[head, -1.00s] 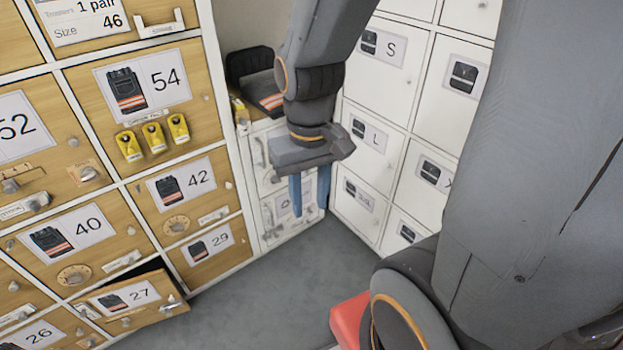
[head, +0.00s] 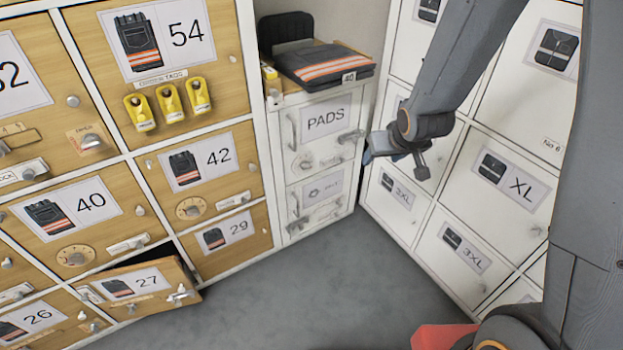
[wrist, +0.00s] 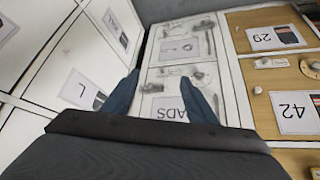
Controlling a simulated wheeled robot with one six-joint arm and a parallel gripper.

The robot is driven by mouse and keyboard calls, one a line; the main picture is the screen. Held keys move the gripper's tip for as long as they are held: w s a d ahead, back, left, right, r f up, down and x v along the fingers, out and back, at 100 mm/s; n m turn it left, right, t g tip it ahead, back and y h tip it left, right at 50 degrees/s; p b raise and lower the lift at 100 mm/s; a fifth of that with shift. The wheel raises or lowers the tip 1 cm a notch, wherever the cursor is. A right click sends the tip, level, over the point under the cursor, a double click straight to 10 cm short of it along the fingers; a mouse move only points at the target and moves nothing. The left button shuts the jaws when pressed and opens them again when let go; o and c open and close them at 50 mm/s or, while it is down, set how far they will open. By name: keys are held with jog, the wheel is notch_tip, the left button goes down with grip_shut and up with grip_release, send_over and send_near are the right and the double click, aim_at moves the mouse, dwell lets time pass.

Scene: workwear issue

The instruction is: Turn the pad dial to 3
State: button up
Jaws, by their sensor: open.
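The white PADS door (head: 325,122) is in the narrow cabinet in the corner, in the middle of the head view. A small pale round fitting (head: 307,162), which looks like a dial, sits below its label, with a grey lever handle (head: 350,137) to its right. The dial's setting is too small to read. In the wrist view the PADS label (wrist: 168,108) appears upside down, partly behind a finger. My gripper (head: 368,152) is just right of the PADS door, apart from the fitting. In the wrist view my gripper (wrist: 158,88) has its two blue fingers apart, with nothing between them.
Folded dark workwear with orange stripes (head: 325,65) lies on top of the cabinet. White lockers (head: 490,200) stand close on the right. Wooden lockers are on the left, where drawer 27 (head: 140,288) stands ajar. The grey floor (head: 290,290) between is clear.

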jog(key=w+a+f+n+t+y+b, duration=0.15)
jog(key=w+a+f+b, duration=0.25)
jog(key=w+f, duration=0.4)
jog(key=n+t+y+b, duration=0.1)
jog(key=t+y+b, duration=0.6)
jog(key=b, duration=0.4)
send_near(308, 167)
jog(key=w, duration=0.1)
jog(key=shift+g+y, duration=0.25)
jog(key=shift+b+x, duration=1.05)
jog(key=shift+x, duration=3)
jog(key=c, duration=1.1)
jog(key=shift+o, duration=0.2)
jog(key=shift+n, duration=0.25)
